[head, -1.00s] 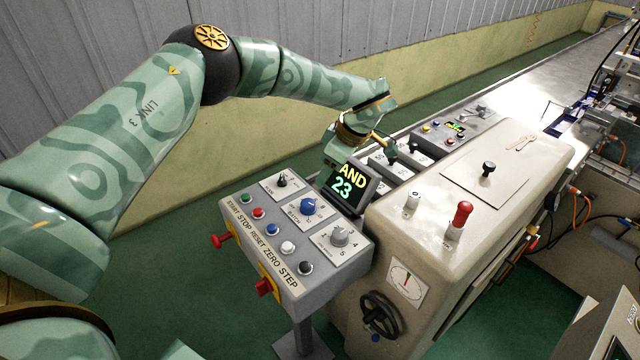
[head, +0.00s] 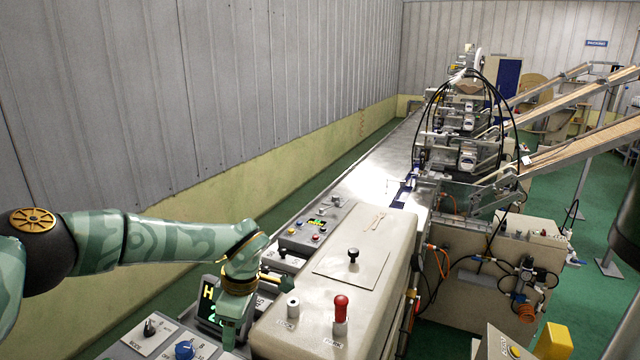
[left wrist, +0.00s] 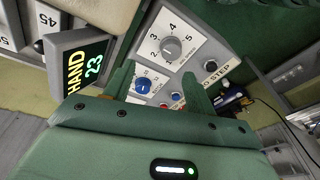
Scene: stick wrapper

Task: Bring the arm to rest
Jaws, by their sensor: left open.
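My left arm (head: 150,240) is green with darker swirls and reaches in from the left in the head view. Its gripper (head: 231,335) points down beside the small display (head: 208,305), over the control panel. In the left wrist view the two green fingers (left wrist: 160,82) stand apart with nothing between them. The panel's blue knob (left wrist: 143,86) and grey knob (left wrist: 171,47) show beyond them. The display (left wrist: 82,68) reads "HAND 23" there. In the head view the arm partly hides it. My right gripper is not in view.
A beige machine cabinet (head: 376,253) with a red-topped lever (head: 341,308) and a black knob (head: 353,255) stands right of the gripper. A second switch panel (head: 316,228) lies behind. A long metal table (head: 372,180) runs back to conveyors (head: 575,150).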

